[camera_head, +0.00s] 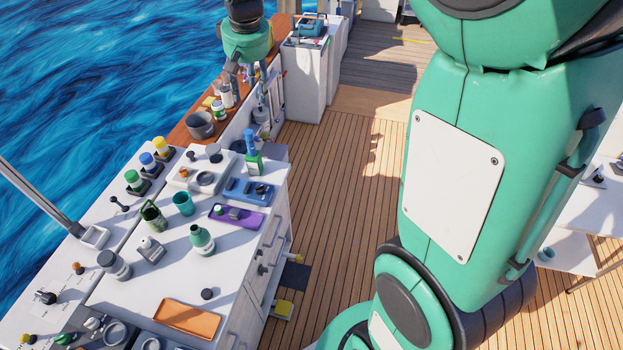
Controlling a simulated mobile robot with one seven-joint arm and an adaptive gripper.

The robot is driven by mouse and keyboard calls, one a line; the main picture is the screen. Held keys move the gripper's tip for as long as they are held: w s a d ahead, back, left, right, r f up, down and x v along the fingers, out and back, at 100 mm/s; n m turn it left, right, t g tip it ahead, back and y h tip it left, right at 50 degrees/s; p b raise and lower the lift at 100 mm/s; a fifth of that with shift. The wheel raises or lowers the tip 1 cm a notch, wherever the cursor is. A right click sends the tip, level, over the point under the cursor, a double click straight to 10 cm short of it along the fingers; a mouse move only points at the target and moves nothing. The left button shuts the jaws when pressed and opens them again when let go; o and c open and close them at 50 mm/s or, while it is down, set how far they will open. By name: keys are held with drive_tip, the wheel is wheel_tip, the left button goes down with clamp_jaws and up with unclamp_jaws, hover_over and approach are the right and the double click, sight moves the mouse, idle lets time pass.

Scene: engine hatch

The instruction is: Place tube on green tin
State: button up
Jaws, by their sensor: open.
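My gripper (247,80) is at the top, open and pointing down over the wooden side ledge. A small pale upright container (227,96), possibly the tube, stands just below and left of it; I cannot tell whether they touch. A small white and green container (218,111), possibly the green tin, stands beside it on the ledge. Both are too small to identify surely. A blue-topped bottle with a green lower part (252,152) stands on the white counter. A green mug (153,215) and a teal cup (183,203) stand farther left.
A grey pot (200,125) stands on the wooden ledge (181,134). The white counter (150,280) holds a purple tray (245,222), a blue tray (236,189), an orange tray (187,320) and a green bottle (202,240). The plank deck (335,200) beside it is mostly clear.

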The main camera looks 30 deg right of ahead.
drive_tip(key=s+a+r+t, duration=0.1)
drive_tip(key=s+r, duration=0.1)
drive_tip(key=s, duration=0.7)
drive_tip(key=s+a+r, duration=0.1)
drive_tip(key=s+r, duration=0.2)
drive_tip(key=s, duration=0.6)
drive_tip(key=s+f+t, duration=0.1)
drive_tip(key=s+f, duration=0.3)
drive_tip(key=s, duration=1.3)
drive_tip(key=shift+a+f+t, duration=0.15)
drive_tip(key=shift+t, duration=0.25)
drive_tip(key=shift+f, duration=0.15)
wheel_tip(320, 180, down, 18)
drive_tip(key=b, duration=1.9)
drive_tip(key=shift+f, duration=0.25)
